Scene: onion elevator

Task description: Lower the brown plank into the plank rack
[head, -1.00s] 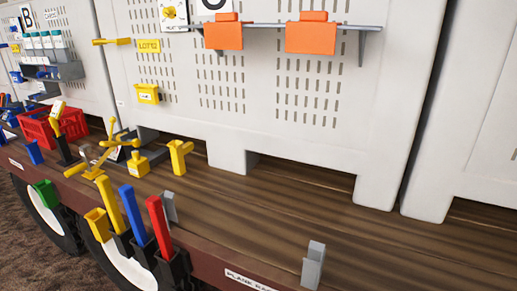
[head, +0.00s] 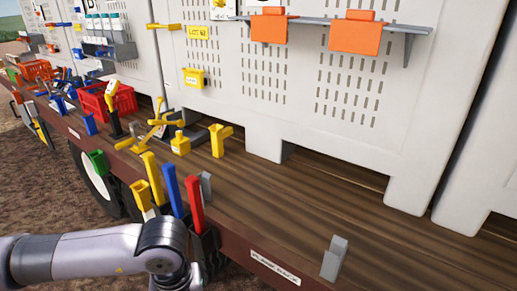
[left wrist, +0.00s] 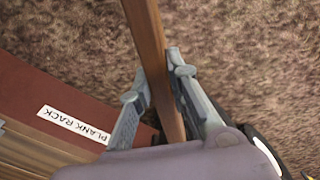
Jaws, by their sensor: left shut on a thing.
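My left gripper (left wrist: 154,84) is shut on the brown plank (left wrist: 146,35) in the left wrist view. The plank runs from the top edge down between the fingers, over brown ground beside the dark red deck edge. The white "PLANK RACK" label (left wrist: 75,125) is on that edge, left of the gripper. In the head view the label (head: 275,267) sits below two upright grey brackets, one at the left (head: 206,187) and one at the right (head: 334,259), with bare deck between them. My left arm shows there at lower left; its gripper and the plank are out of that view. My right gripper is not seen.
Red (head: 196,205), blue (head: 174,190) and yellow (head: 152,180) handles stand in dark holders by the left bracket. A green holder (head: 97,162), yellow tools and a red crate (head: 107,100) lie further left. A white perforated panel (head: 330,75) rises behind the deck.

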